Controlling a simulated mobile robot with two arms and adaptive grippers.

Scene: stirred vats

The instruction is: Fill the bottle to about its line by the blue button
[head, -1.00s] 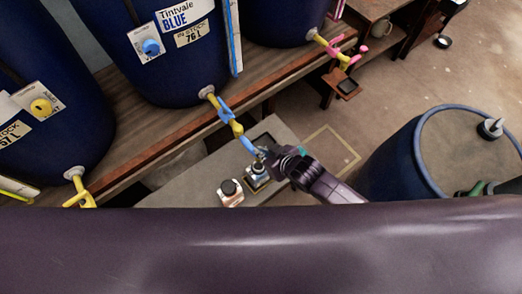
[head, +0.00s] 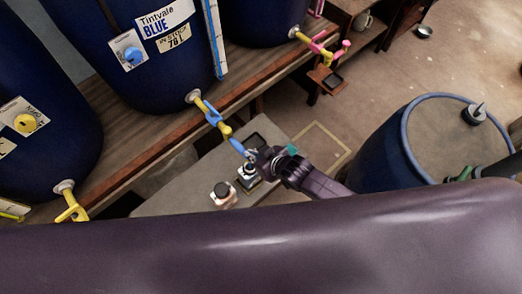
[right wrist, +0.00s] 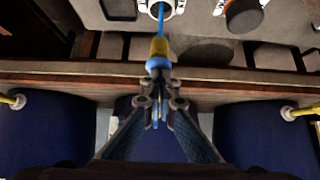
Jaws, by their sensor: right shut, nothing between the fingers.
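The blue vat (head: 160,85) carries a blue button (head: 132,55) and a yellow tap (head: 225,131) with blue parts. The tap's spout also shows in the right wrist view (right wrist: 159,48). A thin blue strip that looks like running liquid reaches from it to the bottle's white mouth. The bottle (head: 247,178) stands below, partly hidden by my right gripper; its line cannot be made out. My right gripper (head: 256,157) is shut and empty beside the tap's lower end. Its fingertips (right wrist: 159,88) overlap the blue collar in the right wrist view. My left gripper is not in view.
A second bottle with a dark cap (head: 222,190) stands left of the first on the grey bench (head: 170,204). Vats with yellow and pink taps (head: 315,45) flank the blue one on the wooden shelf (head: 240,93). A blue drum (head: 385,155) stands at the right.

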